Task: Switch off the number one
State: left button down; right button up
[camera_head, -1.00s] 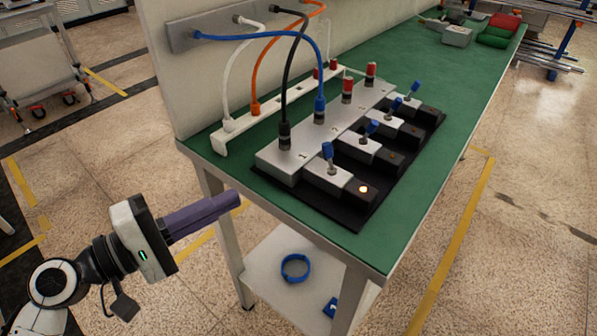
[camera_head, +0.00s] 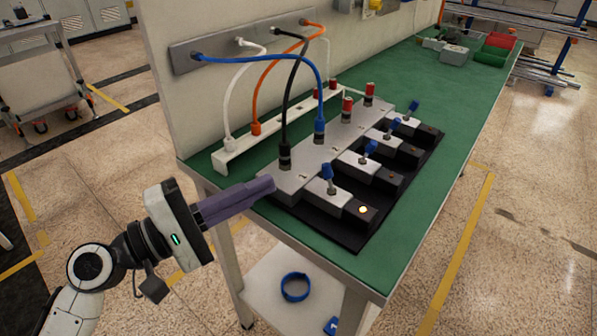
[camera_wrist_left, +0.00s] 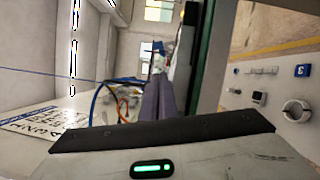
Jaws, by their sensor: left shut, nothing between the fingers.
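Several blue toggle switches stand on grey blocks along a black base on the green table. The nearest switch (camera_head: 327,174) sits beside a lit lamp (camera_head: 362,210); the lamps of the others look dark. The long grey box (camera_head: 310,160) behind them carries small labels, too small to read surely. My left gripper (camera_head: 272,183) is shut and empty, its purple fingers at the near left end of the grey box, short of the nearest switch. Whether they touch the box cannot be told. The fingers also show in the left wrist view (camera_wrist_left: 158,98). My right gripper is not in view.
Blue, black, orange and white cables arch from a wall panel (camera_head: 215,50) to the grey box and a white strip (camera_head: 222,160). A blue ring (camera_head: 295,287) lies on the lower shelf. Green and red bins (camera_head: 490,55) stand at the table's far end.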

aim_at(291, 192)
pick_arm(q)
jog(key=x, duration=0.3)
jog(key=shift+w+d+r, duration=0.2)
jog(key=shift+w+d, duration=0.05)
jog(key=shift+d, duration=0.05)
jog(key=shift+s+d+r+p, duration=0.15)
jog(key=shift+d+p, duration=0.2)
jog(key=shift+d, duration=0.25)
jog(key=shift+s+d+r+p, duration=0.15)
jog(key=shift+d+p, duration=0.2)
jog(key=shift+d, duration=0.2)
jog(key=shift+s+d, duration=0.1)
jog(key=shift+d, duration=0.55)
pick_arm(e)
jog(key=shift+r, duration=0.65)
